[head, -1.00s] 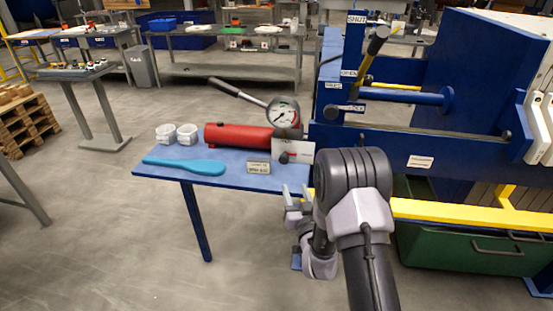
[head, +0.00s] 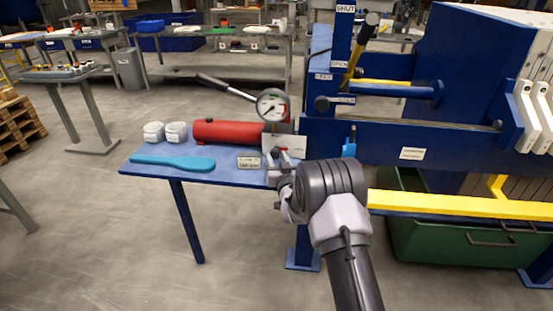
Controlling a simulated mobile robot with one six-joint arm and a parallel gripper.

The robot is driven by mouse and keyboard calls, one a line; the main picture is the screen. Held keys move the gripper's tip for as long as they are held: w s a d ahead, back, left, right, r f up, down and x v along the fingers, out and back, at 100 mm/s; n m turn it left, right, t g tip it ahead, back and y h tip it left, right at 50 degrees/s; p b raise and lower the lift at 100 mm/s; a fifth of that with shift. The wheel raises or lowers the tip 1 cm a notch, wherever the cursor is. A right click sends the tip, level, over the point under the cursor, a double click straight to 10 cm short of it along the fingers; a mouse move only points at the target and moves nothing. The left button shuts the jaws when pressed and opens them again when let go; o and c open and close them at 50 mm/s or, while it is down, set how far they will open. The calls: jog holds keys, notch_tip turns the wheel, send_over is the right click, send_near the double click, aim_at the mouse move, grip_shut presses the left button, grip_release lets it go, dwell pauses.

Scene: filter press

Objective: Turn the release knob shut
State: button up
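A red hand pump (head: 228,132) lies on the small blue table (head: 205,174). A round dial gauge (head: 273,105) and a dark lever (head: 222,86) rise from it. A pale block (head: 290,144) stands at the pump's right end. The release knob on this block's front is mostly hidden by my gripper; only a small dark and reddish bit shows at the block's lower edge. My gripper (head: 281,168) is right in front of the block, at the table's right end. Its fingers are small and partly covered by my wrist, so their opening and any contact with the knob are unclear.
A blue spatula (head: 172,162), white cups (head: 175,132) and a small label plate (head: 248,162) lie on the table. The blue press frame (head: 400,140) stands close on the right, above a yellow rail (head: 455,204) and green bin (head: 440,243). Floor at front left is clear.

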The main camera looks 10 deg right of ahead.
grip_shut()
